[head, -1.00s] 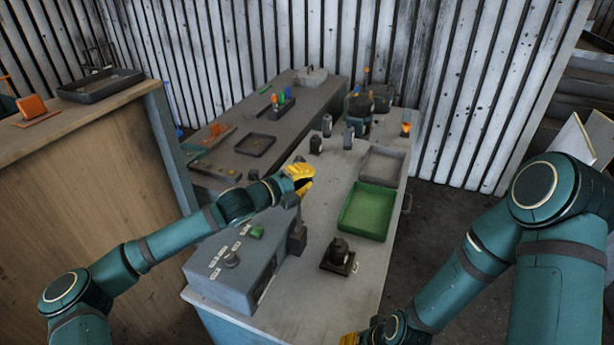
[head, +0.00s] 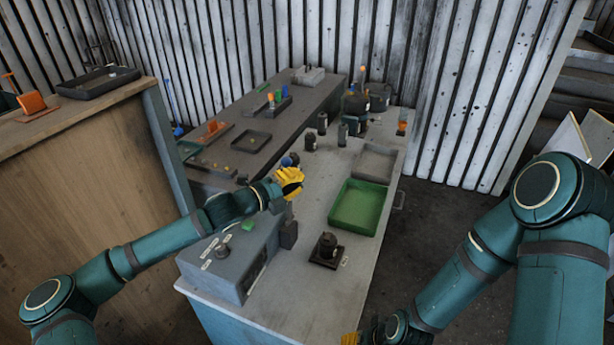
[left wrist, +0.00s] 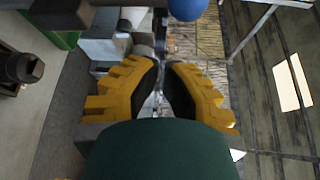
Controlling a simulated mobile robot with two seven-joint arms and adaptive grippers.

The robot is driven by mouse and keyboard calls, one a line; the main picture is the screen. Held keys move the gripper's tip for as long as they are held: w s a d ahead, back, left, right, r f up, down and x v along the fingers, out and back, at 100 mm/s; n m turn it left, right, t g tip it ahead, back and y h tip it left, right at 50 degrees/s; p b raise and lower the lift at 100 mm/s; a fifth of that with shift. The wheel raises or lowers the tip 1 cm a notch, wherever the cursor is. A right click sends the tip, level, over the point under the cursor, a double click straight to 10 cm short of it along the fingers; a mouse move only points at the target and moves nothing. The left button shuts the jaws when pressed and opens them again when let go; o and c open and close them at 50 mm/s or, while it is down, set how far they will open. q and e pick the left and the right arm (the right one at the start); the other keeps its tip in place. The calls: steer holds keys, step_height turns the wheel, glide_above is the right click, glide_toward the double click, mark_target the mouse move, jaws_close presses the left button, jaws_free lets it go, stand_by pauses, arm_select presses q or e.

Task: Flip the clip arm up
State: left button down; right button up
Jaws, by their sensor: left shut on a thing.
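My left gripper (head: 291,182) is over the left edge of the work table, above a dark upright bracket (head: 288,234) at the end of a grey control box (head: 225,260). Its yellow fingers (left wrist: 160,75) are closed around a thin grey part, mostly hidden, which looks like the clip arm. A blue ball (left wrist: 187,10) shows just beyond the fingertips in the left wrist view, and shows just above the gripper in the head view (head: 294,159). I cannot tell whether it is joined to the held part. My right gripper (head: 349,339) is mostly cut off at the bottom edge.
A green tray (head: 358,206) and a grey tray (head: 378,161) lie on the table. A dark round part (head: 327,245) sits on a small base in front of the green tray. Dark cylinders (head: 342,134) stand farther back. The table's front right is clear.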

arm_select(q)
steer(key=v, duration=0.5)
steer(key=shift+s+a, duration=0.1)
steer(key=shift+a, duration=0.1)
stand_by(0.3)
